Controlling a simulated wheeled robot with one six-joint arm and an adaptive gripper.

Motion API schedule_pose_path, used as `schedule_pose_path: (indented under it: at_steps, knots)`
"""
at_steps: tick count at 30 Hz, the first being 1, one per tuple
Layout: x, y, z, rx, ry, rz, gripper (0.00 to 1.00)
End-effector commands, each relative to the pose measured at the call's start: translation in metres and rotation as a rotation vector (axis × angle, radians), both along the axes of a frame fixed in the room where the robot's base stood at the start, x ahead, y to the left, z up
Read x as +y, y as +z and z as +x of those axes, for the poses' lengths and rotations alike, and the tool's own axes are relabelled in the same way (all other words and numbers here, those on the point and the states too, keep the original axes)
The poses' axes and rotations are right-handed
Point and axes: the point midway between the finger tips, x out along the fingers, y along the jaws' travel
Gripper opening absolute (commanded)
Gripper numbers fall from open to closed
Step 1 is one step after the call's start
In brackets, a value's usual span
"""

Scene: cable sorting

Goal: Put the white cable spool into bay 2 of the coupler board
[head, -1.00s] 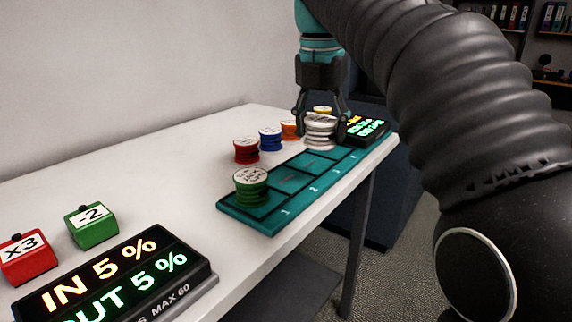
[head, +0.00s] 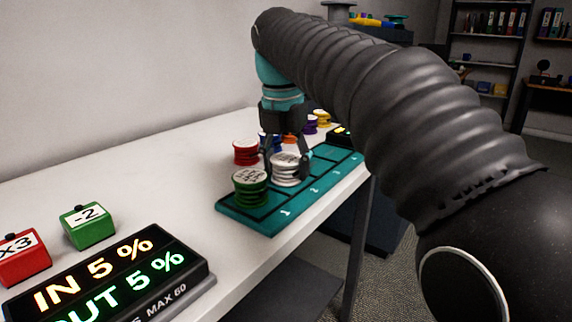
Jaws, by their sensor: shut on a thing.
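The white cable spool (head: 285,172) is between the fingers of my gripper (head: 287,165), which is shut on it. The spool is upright, at the bay 2 part of the teal coupler board (head: 259,222), just behind and to the right of the green spool. I cannot tell whether its base touches the board or hangs slightly above it. The green spool (head: 250,190) stands upright in bay 1. The printed numbers 1, 2 and 3 show along the board's front edge. The bays farther right look empty, though my gripper and spool hide part of the board.
A red spool (head: 245,153), a blue spool (head: 264,139), a purple spool (head: 311,125) and a yellow spool (head: 322,117) stand behind the board. An orange spool is partly hidden. A lit display (head: 110,275), a green block (head: 88,226) and a red block (head: 24,259) are front left.

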Motion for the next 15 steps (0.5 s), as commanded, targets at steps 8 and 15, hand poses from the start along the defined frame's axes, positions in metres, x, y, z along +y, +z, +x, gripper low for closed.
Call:
schedule_pose_path:
  at_steps: [8,15]
  knots:
    - [-0.0002,-0.0028,0.0001,0.000,0.000,0.000,0.76]
    - [-0.0001,-0.0027,0.0001,0.000,0.000,0.000,0.86]
